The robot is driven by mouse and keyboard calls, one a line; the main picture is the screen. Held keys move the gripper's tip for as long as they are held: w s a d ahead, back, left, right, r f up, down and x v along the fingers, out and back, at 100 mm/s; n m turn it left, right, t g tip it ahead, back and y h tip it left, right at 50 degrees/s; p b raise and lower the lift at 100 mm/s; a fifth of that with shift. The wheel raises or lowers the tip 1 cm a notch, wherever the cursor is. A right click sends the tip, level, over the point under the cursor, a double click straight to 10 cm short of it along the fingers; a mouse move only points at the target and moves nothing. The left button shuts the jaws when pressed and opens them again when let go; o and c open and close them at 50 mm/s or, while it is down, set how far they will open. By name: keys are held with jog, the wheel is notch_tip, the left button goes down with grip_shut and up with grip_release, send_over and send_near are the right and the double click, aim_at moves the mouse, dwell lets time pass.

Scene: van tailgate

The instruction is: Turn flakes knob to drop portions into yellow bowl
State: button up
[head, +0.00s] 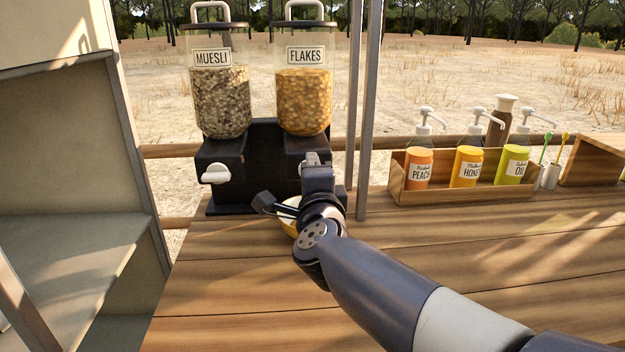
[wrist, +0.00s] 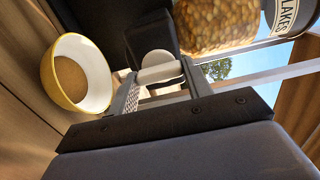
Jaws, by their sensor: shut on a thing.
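The flakes dispenser (head: 303,100) stands on the wooden counter, a clear canister of golden flakes on a black base. Its white knob shows in the wrist view (wrist: 158,66), between the fingers of my gripper (wrist: 160,82). My gripper is shut on the knob; in the head view my gripper (head: 313,166) is at the front of the flakes side and covers most of the knob. The yellow bowl (head: 287,222) is under the flakes outlet, mostly hidden by my arm. In the wrist view the bowl (wrist: 102,75) shows a white inside with some brownish contents at the bottom.
The muesli dispenser (head: 220,100) with its white knob (head: 215,174) is directly left. Metal posts (head: 366,110) rise just right of the flakes. A wooden crate (head: 400,187) of pump bottles stands farther right. The front counter (head: 230,290) is clear.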

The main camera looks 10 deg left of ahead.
dwell(0.3)
jog(key=o, duration=1)
jog(key=p+v, duration=0.2)
jog(key=v, duration=0.8)
jog(key=shift+s, duration=0.35)
jog(key=shift+c, duration=0.2)
